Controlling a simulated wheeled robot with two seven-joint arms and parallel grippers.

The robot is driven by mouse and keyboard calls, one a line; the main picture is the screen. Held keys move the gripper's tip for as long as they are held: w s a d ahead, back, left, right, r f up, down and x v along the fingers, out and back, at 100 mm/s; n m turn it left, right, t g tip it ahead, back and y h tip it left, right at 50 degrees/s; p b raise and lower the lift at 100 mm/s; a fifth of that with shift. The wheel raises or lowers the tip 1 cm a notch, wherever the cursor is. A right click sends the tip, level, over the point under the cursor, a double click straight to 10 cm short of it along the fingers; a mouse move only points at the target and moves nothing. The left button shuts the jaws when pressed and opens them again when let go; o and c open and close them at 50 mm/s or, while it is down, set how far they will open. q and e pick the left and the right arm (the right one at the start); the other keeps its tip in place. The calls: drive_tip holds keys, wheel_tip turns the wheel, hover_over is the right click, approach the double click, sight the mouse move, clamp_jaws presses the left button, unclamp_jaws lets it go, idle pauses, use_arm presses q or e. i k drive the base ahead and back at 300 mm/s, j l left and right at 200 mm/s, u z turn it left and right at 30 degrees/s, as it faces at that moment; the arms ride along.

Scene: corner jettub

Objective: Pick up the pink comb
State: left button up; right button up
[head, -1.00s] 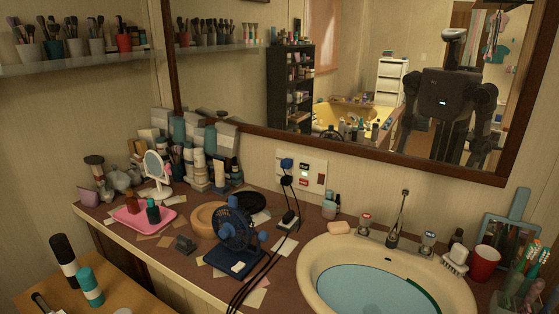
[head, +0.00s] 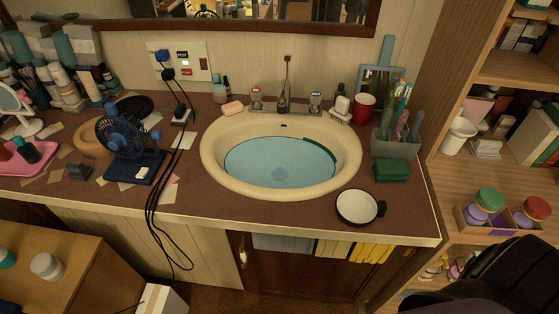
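I cannot clearly make out a pink comb. A grey holder (head: 396,142) at the right end of the counter, right of the sink, holds several upright toothbrushes and comb-like items. Some look pale or pinkish, but they are too small and overlapped to tell apart. A small pink item also shows by the white round mirror (head: 12,102) at the far left; its shape is unclear.
The sink basin (head: 212,150) holds water. A blue fan (head: 128,138) with cables is on the left. Wooden shelves (head: 490,176) rise at the right.

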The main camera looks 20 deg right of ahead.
sight(404, 114)
drive_tip(key=k+z, duration=0.15)
drive_tip(key=z, duration=1.4)
drive_tip(key=j, duration=0.2)
drive_tip(key=i+u, duration=0.05)
